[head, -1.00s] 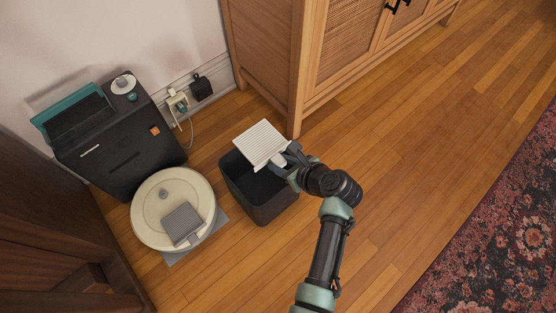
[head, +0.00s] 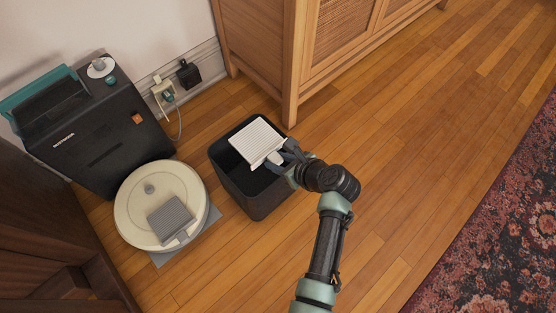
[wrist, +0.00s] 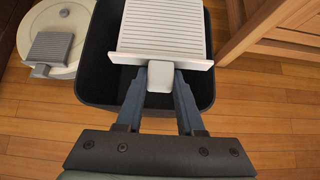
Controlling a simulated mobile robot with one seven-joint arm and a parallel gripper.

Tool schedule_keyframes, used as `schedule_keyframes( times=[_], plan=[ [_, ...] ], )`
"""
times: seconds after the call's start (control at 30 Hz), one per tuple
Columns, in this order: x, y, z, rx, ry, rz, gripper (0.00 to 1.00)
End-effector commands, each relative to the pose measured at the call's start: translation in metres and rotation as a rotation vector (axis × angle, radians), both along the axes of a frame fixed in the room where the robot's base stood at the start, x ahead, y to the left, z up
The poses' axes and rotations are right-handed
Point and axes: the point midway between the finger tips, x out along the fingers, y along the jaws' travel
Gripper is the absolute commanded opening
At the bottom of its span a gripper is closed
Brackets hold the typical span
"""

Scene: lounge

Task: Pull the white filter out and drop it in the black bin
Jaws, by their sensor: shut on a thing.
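The white filter (head: 257,140) is a flat ribbed panel with a small tab. My gripper (head: 282,157) is shut on that tab. In the wrist view the filter (wrist: 165,30) extends away from my gripper (wrist: 161,78), whose two fingers press the tab from both sides. The black bin (head: 262,205) is an open-topped square bin standing on the floor. The filter is over the bin's opening, and its far end lies near the far rim in the head view. The bin also shows below the filter in the wrist view (wrist: 95,85). The filter hides part of the bin's inside.
Left of the bin, a round cream robot vacuum (head: 135,205) carries a grey ribbed piece (head: 171,218). A black dock (head: 105,140) with a raised teal lid (head: 38,88) stands behind it. A wooden cabinet (head: 262,60) is behind the bin.

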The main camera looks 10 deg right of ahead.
Motion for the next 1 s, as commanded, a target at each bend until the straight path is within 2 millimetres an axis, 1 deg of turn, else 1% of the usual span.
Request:
schedule_keyframes(
  times=[0.03, 0.3, 0.33, 0.47, 0.5, 0.83, 1.0],
  plan=[
    [0.0, 0.0, -0.004, -0.001, -0.002, 0.0, 0.0],
    [0.0, 0.0, -0.002, -0.001, 0.0, 0.001, 0.0],
    [0.0, 0.0, -0.002, -0.001, 0.0, 0.001, 0.4],
    [0.0, 0.0, -0.002, -0.001, 0.0, 0.001, 0.64],
    [0.0, 0.0, -0.002, -0.001, 0.0, 0.001, 0.71],
    [-0.001, 0.0, -0.001, 0.0, 0.001, 0.001, 0.72],
    [-0.01, -0.006, 0.012, 0.0, 0.002, 0.0, 0.72]
  ],
)
